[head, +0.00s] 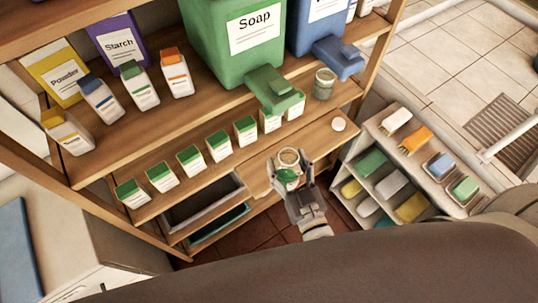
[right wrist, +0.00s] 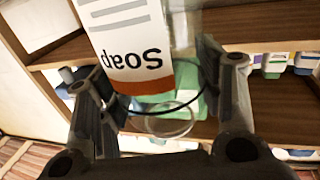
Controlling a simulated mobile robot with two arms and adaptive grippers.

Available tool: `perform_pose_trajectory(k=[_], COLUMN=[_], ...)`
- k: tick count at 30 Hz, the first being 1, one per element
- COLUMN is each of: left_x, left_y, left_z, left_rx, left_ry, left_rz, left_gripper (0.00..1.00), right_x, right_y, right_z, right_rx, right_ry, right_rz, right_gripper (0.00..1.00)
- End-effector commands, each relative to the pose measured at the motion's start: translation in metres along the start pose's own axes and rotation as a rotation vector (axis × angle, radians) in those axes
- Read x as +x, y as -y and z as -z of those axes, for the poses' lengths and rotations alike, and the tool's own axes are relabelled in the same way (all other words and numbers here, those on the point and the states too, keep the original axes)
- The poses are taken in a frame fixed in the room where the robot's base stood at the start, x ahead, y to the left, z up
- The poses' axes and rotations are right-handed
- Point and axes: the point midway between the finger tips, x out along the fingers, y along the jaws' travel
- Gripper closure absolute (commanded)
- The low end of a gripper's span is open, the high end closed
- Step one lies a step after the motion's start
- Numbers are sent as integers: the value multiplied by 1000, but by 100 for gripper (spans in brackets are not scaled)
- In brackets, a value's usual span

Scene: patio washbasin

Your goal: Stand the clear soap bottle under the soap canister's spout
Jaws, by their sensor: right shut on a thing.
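The clear soap bottle (right wrist: 180,45) is between the fingers of my right gripper (head: 289,172), which is shut on it. In the right wrist view its white label reads "Soap" upside down, with an orange band, and a clear round rim shows. In the head view its round top (head: 288,157) faces up in front of the lower shelf. The green soap canister (head: 220,45) stands on the upper shelf at the back. Its green spout (head: 272,88) juts forward over the shelf edge. The bottle is in front of and below the spout, apart from it. My left gripper is not in view.
A blue canister (head: 305,30) with a blue spout (head: 340,57) stands right of the green one. A small jar (head: 323,83) is beside the green spout. Several green-topped boxes (head: 190,160) line the lower ledge. A white disc (head: 338,124) lies on bare wood at right.

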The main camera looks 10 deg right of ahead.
Motion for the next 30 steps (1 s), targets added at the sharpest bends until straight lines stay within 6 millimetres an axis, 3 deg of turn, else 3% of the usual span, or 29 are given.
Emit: perform_pose_trajectory(k=[2, 5, 17, 24, 30], left_x=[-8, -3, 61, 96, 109], left_y=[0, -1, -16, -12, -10], left_z=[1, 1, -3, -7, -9], left_rx=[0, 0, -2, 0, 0], left_ry=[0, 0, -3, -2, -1], left_rz=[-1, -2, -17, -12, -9], left_gripper=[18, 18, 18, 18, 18], right_x=[-4, -1, 86, 109, 120], right_y=[1, 0, -19, -24, -26], right_z=[3, -3, -48, -80, -90], right_rx=[-2, -3, -2, -2, -2], right_ry=[1, -2, -7, -2, -1], right_rz=[-1, -2, -4, -2, -3], right_gripper=[66, 66, 66, 66, 66])
